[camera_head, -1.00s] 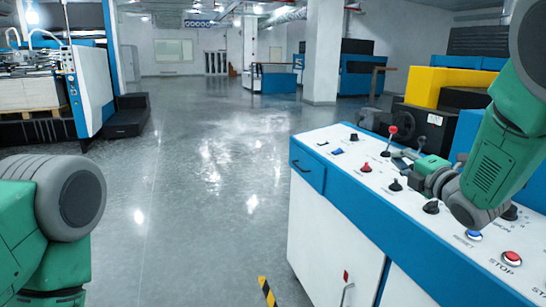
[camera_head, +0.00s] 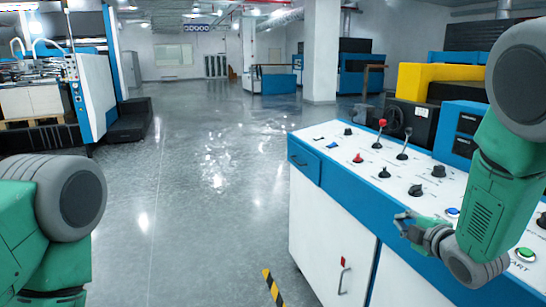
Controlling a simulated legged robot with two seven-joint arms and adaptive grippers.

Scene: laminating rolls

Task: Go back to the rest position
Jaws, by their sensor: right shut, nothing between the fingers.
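My right gripper (camera_head: 404,220) is shut and empty. It hangs near the front edge of the white-topped control panel (camera_head: 328,157) and hides a small part of its blue front rim. I cannot tell exactly how far it is from the panel. My right forearm comes in from the right and covers part of the panel's right side. Only a green and grey part of my left arm shows at the lower left; the left gripper is out of view.
The panel carries a red-knobbed lever (camera_head: 381,125), black knobs (camera_head: 416,190), a blue button (camera_head: 453,211) and a green START button (camera_head: 525,254). A yellow machine part (camera_head: 420,82) stands behind. The grey floor (camera_head: 205,190) is open in the middle. A large machine (camera_head: 92,95) stands at left.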

